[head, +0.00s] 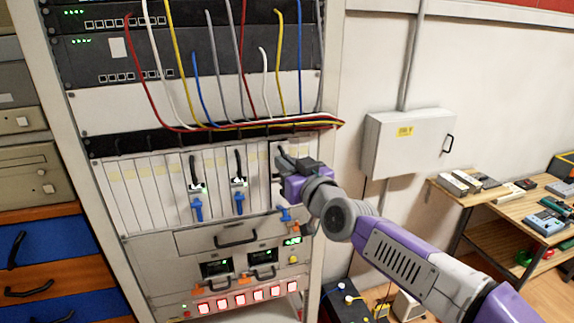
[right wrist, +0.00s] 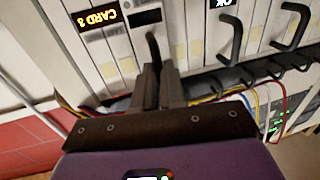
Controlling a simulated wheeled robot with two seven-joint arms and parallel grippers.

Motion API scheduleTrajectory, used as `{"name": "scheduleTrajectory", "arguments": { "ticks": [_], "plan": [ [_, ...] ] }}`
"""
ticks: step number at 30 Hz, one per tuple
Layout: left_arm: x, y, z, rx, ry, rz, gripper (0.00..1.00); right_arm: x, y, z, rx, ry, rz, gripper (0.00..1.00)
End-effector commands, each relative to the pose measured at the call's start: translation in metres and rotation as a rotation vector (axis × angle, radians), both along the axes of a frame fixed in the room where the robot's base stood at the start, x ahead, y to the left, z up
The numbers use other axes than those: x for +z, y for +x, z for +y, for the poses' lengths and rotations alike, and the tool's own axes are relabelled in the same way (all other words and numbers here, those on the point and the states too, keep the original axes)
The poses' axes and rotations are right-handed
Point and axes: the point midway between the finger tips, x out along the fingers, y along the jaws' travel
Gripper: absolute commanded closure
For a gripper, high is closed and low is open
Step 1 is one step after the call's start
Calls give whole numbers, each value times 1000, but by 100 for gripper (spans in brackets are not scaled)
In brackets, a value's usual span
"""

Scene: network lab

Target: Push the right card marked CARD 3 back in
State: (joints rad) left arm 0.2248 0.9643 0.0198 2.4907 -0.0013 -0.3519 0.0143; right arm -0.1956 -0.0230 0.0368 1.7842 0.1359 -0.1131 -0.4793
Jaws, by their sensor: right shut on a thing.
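The CARD 3 label (right wrist: 98,17), yellow letters on black, appears upside down at the upper left of the right wrist view. It sits on a pale card front at the right end of the card row. My right gripper (right wrist: 158,88) is shut on the black handle (right wrist: 152,48) next to that label. In the head view my right gripper (head: 288,162) covers most of this card; a blue lever (head: 284,214) shows below it. I cannot tell how far the card stands out. My left gripper is not in view.
Two similar cards with black handles and blue levers (head: 197,208) (head: 239,204) stand to the left in the rack. Colored cables (head: 240,126) hang above the row. A grey wall box (head: 400,145) and a wooden bench (head: 500,232) are to the right.

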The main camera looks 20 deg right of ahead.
Motion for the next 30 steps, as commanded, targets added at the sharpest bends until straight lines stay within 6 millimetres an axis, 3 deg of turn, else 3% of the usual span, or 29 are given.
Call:
{"name": "scheduleTrajectory", "arguments": {
  "ticks": [26, 27, 30],
  "plan": [
    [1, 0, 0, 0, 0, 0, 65, 0, -1, 0, 0, -3, -1, 100],
    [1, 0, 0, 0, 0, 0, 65, 0, -1, 0, 0, -3, -1, 88],
    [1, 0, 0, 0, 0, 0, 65, 0, -1, 0, 0, -3, -1, 73]
  ]
}}
